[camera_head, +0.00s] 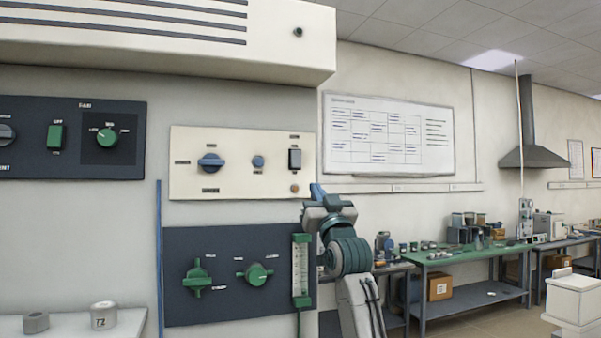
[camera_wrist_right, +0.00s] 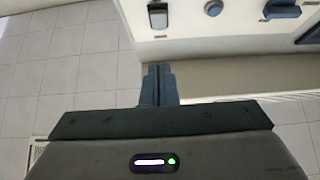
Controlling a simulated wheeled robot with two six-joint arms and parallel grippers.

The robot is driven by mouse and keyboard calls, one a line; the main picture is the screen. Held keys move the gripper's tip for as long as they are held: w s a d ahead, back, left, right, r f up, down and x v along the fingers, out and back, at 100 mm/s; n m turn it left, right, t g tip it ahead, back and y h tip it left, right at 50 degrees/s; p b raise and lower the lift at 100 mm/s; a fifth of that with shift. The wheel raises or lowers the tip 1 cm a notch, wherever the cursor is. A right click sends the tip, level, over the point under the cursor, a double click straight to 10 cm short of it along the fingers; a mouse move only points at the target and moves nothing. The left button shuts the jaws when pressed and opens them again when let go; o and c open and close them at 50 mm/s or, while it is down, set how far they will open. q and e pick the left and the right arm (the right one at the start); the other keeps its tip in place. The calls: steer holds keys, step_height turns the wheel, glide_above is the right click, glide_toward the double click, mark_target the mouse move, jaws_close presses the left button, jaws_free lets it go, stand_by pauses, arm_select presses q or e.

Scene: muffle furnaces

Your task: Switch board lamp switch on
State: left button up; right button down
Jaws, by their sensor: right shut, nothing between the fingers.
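A cream panel (camera_head: 230,185) on the wall carries a dark rocker switch (camera_head: 295,158) near its right end, with a small amber round part (camera_head: 295,188) below it. The labels are too small to read, so I cannot tell for sure that this rocker is the board lamp switch. The rocker also shows at the top of the right wrist view (camera_wrist_right: 157,15). My right gripper (camera_head: 317,190) is at the panel's lower right corner, below and right of the rocker. In the right wrist view its fingers (camera_wrist_right: 158,70) are together, empty and apart from the rocker. My left gripper is out of view.
The cream panel also has a blue knob (camera_head: 211,162) and a small blue button (camera_head: 258,162). A dark panel (camera_head: 225,300) with green valves and a flow tube (camera_head: 300,268) is below. A white hood (camera_head: 160,50) juts out above. A green bench (camera_head: 470,256) stands at right.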

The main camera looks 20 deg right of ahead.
steer(key=shift+r, duration=0.1)
steer(key=p, duration=0.6)
glide_toward(297, 161)
step_height(297, 161, up, 4)
steer(key=shift+w+a+f+p, duration=0.1)
steer(key=shift+w+p, duration=0.15)
steer(key=shift+w, duration=0.55)
steer(key=shift+w+f+p, duration=0.1)
steer(key=shift+w+p, duration=0.1)
steer(key=shift+w, duration=0.55)
steer(key=shift+w+a+f+p, duration=0.15)
steer(key=shift+w+p, duration=0.1)
steer(key=shift+w, duration=0.55)
steer(key=shift+d, duration=0.1)
